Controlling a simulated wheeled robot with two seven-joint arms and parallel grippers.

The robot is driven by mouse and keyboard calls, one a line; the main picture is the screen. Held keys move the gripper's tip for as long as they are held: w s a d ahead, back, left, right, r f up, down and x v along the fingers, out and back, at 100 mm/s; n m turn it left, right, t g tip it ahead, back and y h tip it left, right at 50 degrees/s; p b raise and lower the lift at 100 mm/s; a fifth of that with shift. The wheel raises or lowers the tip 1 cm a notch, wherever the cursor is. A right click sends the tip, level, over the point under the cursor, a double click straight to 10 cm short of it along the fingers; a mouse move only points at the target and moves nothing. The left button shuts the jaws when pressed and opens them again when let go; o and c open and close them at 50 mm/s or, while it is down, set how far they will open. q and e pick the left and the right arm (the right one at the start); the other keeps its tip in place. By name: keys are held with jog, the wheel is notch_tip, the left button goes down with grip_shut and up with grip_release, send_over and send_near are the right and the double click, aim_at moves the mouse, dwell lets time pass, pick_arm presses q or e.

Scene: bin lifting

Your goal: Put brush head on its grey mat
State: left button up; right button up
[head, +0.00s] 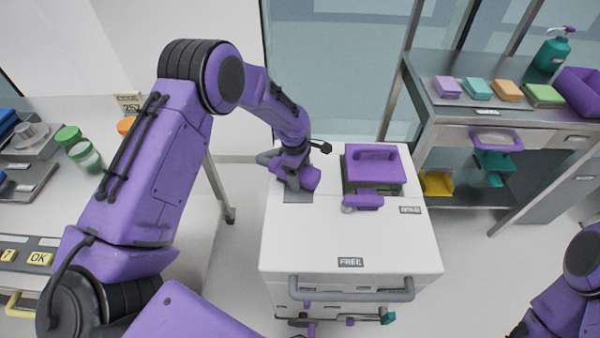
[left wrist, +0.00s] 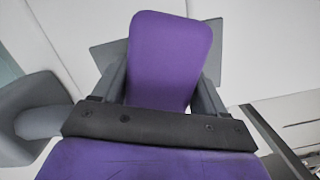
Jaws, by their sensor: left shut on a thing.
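The purple brush head (left wrist: 170,60), a flat block with rounded corners, sits between the two dark fingers of my left gripper (left wrist: 165,95) in the left wrist view. My left gripper (head: 297,188) is shut on it, low over the left part of the white cart top. The grey mat (head: 296,197) lies under it, and its corners show on both sides of the brush head in the left wrist view (left wrist: 106,54). I cannot tell whether the brush head touches the mat. My right gripper is not in view; only part of my right arm shows at lower right.
A purple box with a handle (head: 375,166) and a small purple item (head: 363,200) are on the right of the cart top (head: 320,240). The front of the top, by the FREE label (head: 350,262), is clear. A shelf unit (head: 470,110) stands at right.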

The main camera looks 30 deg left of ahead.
pick_arm(q)
jog(key=o, duration=1.2)
jog(key=shift+f, duration=0.15)
jog(key=r, duration=0.4)
jog(key=a+r, duration=0.1)
jog(key=r, duration=0.3)
jog(key=r+b, duration=0.1)
jog(key=r, duration=0.3)
jog(key=shift+a+r, duration=0.15)
jog(key=shift+a, duration=0.1)
jog(key=shift+r, duration=0.1)
